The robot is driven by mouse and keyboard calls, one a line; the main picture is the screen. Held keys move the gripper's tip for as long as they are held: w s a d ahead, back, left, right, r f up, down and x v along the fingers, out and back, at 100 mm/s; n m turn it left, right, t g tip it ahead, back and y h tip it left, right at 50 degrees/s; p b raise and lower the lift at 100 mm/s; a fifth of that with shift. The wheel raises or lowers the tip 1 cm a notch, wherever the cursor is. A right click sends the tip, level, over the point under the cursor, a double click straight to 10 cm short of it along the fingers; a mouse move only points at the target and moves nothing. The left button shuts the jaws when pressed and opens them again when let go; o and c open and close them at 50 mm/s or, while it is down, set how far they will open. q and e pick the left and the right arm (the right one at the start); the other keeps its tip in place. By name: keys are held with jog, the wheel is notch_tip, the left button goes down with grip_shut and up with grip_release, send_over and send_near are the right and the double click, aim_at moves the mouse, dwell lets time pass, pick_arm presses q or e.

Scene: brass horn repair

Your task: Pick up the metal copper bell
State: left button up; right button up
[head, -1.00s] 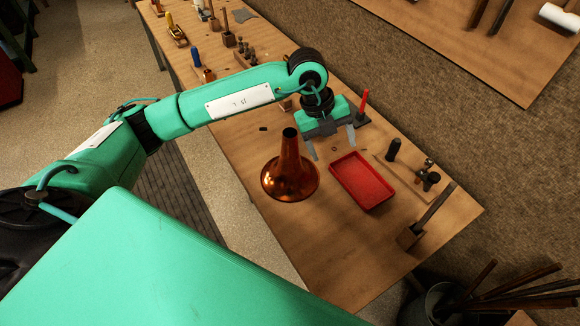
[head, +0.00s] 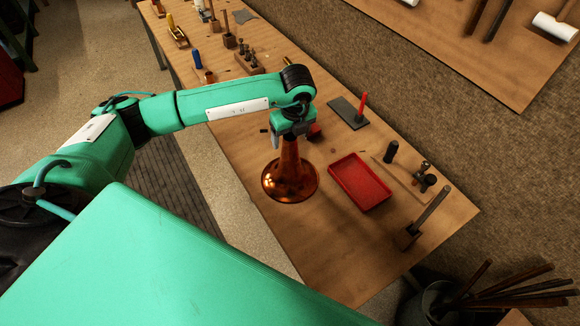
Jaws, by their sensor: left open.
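The copper bell (head: 290,180) stands on the wooden bench with its wide flare down and its narrow neck up. My left gripper (head: 291,140) is over the top of the bell, at its neck, and hides the bell's upper end. The jaws are open; one finger shows at the left of the neck. I cannot tell whether the fingers touch the bell. My right gripper is not in view.
A red tray (head: 360,182) lies right of the bell. Behind it are a dark plate with a red-handled tool (head: 361,104) and a small red object (head: 315,131). A hammer-like tool (head: 427,219) stands farther right. The bench (head: 340,250) is clear in front.

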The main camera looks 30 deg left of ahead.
aim_at(290, 160)
pick_arm(q)
jog(key=shift+f, duration=0.15)
jog(key=f+p, duration=0.3)
jog(key=f, duration=0.1)
jog(key=shift+w+a, duration=0.15)
jog(key=shift+a, duration=0.15)
jog(key=shift+f, duration=0.45)
jog(key=shift+w, duration=0.1)
jog(key=shift+c, duration=0.4)
jog(key=c, duration=1.4)
grip_shut()
jog(key=shift+r, duration=0.15)
